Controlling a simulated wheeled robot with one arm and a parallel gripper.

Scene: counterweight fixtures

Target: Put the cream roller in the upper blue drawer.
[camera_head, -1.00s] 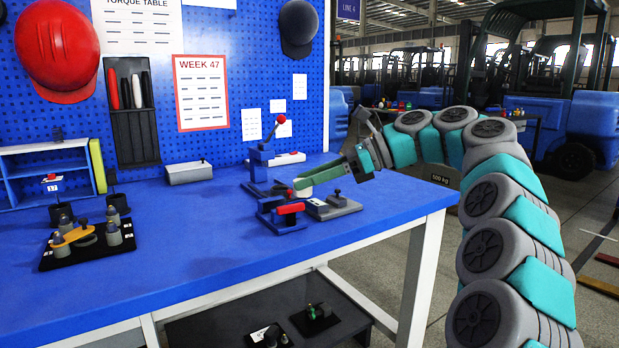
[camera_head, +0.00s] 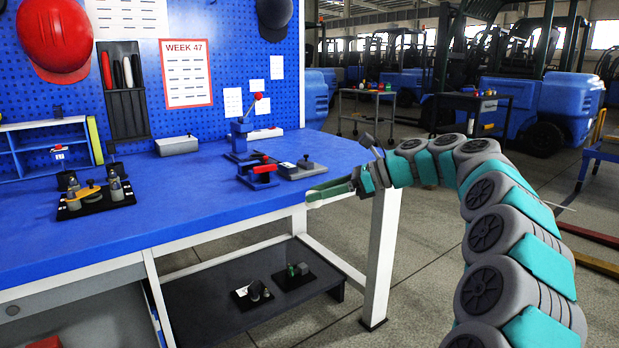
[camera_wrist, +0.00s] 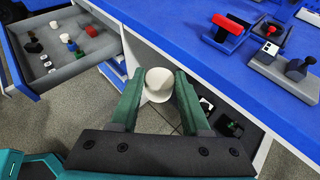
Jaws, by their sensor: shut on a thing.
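The cream roller (camera_wrist: 158,84) is between the two green fingers of my gripper (camera_wrist: 159,92) in the wrist view. My gripper is shut on it and holds it in the air just off the front of the blue bench. In the head view my gripper (camera_head: 328,191) is at the bench's right front corner, and the roller is small and partly hidden there. An upper blue drawer (camera_wrist: 75,84) stands open at the left of the wrist view, with several small parts on its grey floor. The roller is to the right of this drawer, outside it.
The bench top (camera_head: 200,205) bears a red-handled clamp (camera_head: 258,172) and a grey fixture (camera_head: 300,168) near the right end. A black tray of weights (camera_head: 95,200) sits at the left. A lower dark shelf (camera_head: 225,310) holds small parts. Open floor lies right of the bench.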

